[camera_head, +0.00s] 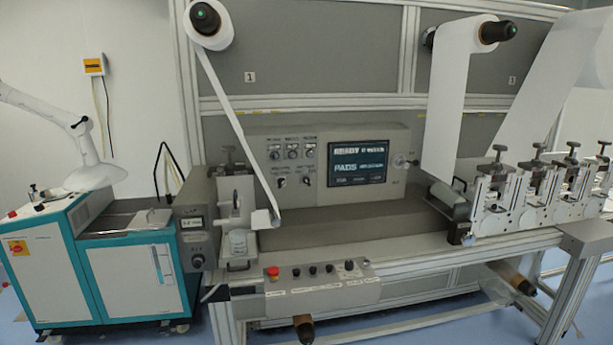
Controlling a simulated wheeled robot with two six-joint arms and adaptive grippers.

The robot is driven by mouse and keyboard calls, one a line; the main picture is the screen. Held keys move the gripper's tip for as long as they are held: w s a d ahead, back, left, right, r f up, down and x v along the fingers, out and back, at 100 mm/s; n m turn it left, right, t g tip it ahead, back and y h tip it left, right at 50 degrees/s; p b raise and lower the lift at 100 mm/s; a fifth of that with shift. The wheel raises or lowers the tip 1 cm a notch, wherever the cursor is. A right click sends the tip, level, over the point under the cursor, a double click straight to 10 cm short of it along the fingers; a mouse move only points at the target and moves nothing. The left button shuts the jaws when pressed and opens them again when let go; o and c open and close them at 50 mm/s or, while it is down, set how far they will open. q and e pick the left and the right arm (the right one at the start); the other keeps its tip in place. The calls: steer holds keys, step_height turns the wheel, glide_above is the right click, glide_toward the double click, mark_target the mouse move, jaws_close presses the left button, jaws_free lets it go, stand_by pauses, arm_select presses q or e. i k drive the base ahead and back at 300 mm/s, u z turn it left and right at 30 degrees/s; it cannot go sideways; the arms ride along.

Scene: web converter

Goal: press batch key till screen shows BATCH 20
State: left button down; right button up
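The screen (359,163) is lit on the grey control panel (322,135) in the middle of the machine. Its large line looks like PADS with more text after it. A grey control box (322,291) at the machine's front edge carries a red mushroom button (272,272) and several small black buttons or knobs (313,269). Their labels are illegible, so I cannot tell which control is the batch key. Neither of my grippers is in view.
White web runs from a roll (208,25) down to the machine bed. Clamped roller stations (497,196) stand at the right. A teal and white cabinet (131,277) with a white jointed arm (45,112) above stands at the left. Blue floor (418,330) lies in front.

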mark_target(355, 179)
steer(key=u, duration=0.2)
steer(key=i, duration=0.9)
steer(key=z, duration=1)
steer(key=i, duration=0.55)
steer(key=z, duration=0.65)
